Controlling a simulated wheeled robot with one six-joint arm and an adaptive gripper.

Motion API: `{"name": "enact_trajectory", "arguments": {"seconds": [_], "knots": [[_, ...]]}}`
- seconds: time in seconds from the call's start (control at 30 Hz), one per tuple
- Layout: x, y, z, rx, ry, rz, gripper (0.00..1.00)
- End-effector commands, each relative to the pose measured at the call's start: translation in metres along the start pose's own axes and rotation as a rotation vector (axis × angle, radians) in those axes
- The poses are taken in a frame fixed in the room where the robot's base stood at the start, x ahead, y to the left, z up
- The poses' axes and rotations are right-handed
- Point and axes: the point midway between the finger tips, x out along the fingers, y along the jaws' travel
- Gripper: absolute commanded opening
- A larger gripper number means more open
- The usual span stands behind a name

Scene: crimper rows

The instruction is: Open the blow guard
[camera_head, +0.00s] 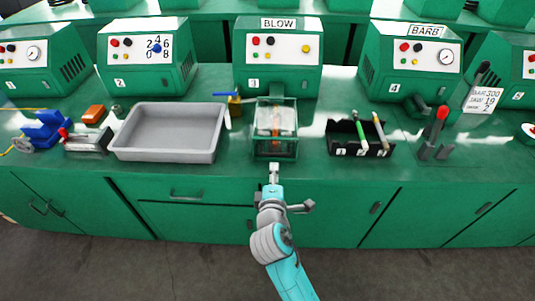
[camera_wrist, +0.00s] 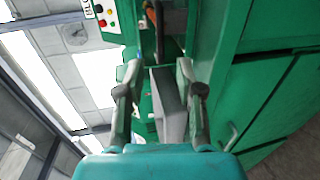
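The blow guard (camera_head: 275,148), a clear box with a green frame, stands on the counter in front of the machine labelled BLOW (camera_head: 277,72). Something orange shows inside it. Its front looks closed. My gripper (camera_head: 273,172) is just in front of the guard, near the counter's front edge. In the wrist view my gripper (camera_wrist: 158,90) has its two fingers spread apart. A grey block (camera_wrist: 168,105) shows between them, closer to the right finger. I cannot tell whether the block belongs to the guard or whether a finger touches it.
A grey tray (camera_head: 167,133) stands left of the guard, with a blue-handled yellow valve (camera_head: 234,103) between them. A black rack (camera_head: 357,140) with green and tan tools is to the right. A red-handled lever (camera_head: 440,118) stands farther right. Green cabinets (camera_head: 190,221) are below the counter.

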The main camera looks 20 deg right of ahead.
Motion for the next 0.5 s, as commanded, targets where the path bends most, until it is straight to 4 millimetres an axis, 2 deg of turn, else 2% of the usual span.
{"name": "enact_trajectory", "arguments": {"seconds": [0.17, 0.5], "knots": [[0.021, 0.001, 0.001, 0.003, -0.002, 0.000, 0.37], [0.080, 0.000, 0.001, 0.002, -0.001, 0.000, 0.37]]}}
